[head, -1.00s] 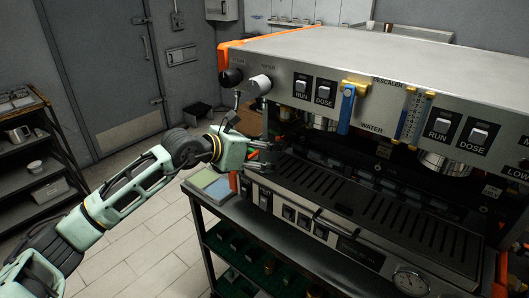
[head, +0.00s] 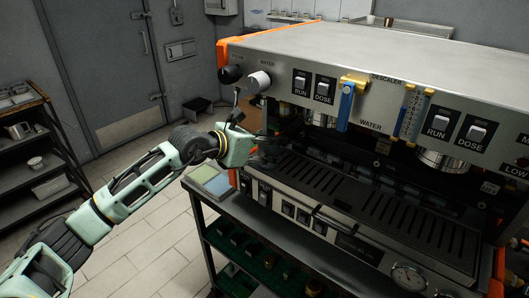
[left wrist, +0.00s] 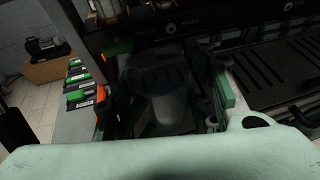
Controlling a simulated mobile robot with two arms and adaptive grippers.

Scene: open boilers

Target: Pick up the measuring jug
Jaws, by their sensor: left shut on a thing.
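The measuring jug (left wrist: 168,82) shows in the left wrist view as a dim, see-through vessel, dark in the shade under the machine. My left gripper (left wrist: 165,108) is shut on it, with a finger on each side. In the head view my left gripper (head: 266,152) reaches in at the left end of the machine's drip tray. There the jug is too dark and too covered to make out. I cannot tell whether its base touches the tray. My right gripper is in neither view.
The large steel machine (head: 400,60) overhangs the grille tray (head: 385,210). A blue lever (head: 346,107) and a gauge tube (head: 412,117) hang from its front. A dark shelf (head: 30,165) stands at far left. Floor (head: 150,240) is clear between.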

